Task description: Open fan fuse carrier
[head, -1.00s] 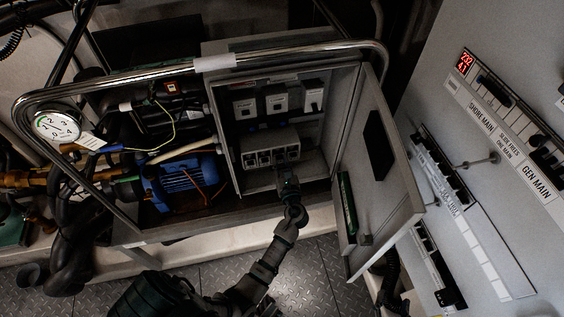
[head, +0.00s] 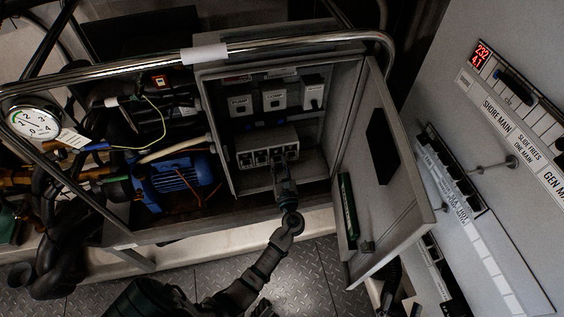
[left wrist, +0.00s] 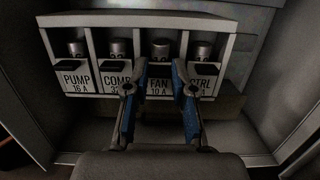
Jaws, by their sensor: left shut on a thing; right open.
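The fan fuse carrier (left wrist: 160,81), labelled FAN 10 A, is third from the left in the fuse row in the left wrist view. My left gripper (left wrist: 163,77) has its two blue-padded fingers on either side of it; they partly hide its edges, and its black handle is hard to make out. In the head view my left gripper (head: 280,169) reaches into the open cabinet at the front of the grey fuse block (head: 268,139). My right gripper is not in view.
The PUMP carrier (left wrist: 76,82) and COMP carrier (left wrist: 113,82) are to the left, the CTRL carrier (left wrist: 204,84) close on the right. The cabinet door (head: 383,190) stands open to the right. A metal rail (head: 290,43) crosses above the cabinet.

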